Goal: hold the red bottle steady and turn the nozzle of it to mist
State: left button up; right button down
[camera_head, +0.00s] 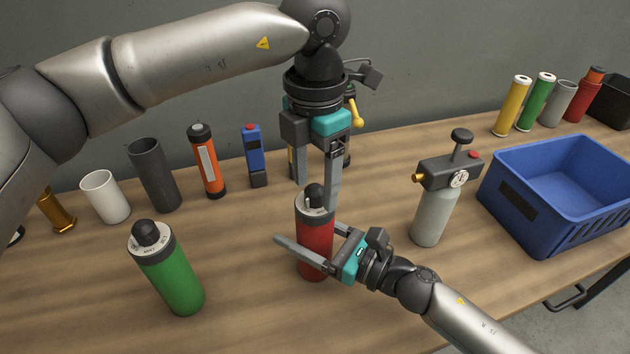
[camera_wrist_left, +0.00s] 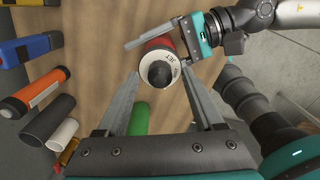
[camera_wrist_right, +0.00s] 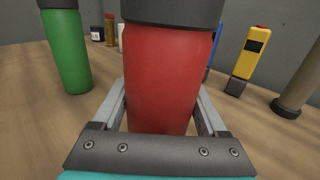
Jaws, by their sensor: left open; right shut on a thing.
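The red bottle (camera_head: 317,238) stands upright on the table, with a dark nozzle (camera_head: 315,196) on a white marked collar. My right gripper (camera_head: 308,242) is shut on its body from the right; in the right wrist view the red body (camera_wrist_right: 162,80) fills the space between the fingers. My left gripper (camera_head: 316,192) is open and points down over the bottle's top. In the left wrist view the nozzle (camera_wrist_left: 159,73) lies between the spread left fingertips, and I see no clear contact.
A green bottle (camera_head: 172,275) stands to the left. A grey bottle with a gauge (camera_head: 433,205) and a blue crate (camera_head: 540,225) are to the right. White (camera_head: 105,197) and dark grey (camera_head: 155,178) cylinders, an orange one (camera_head: 208,165) and a blue item (camera_head: 254,158) line the back.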

pick_arm(q)
jog(key=shift+f, duration=0.35)
grip_shut()
dwell(0.4)
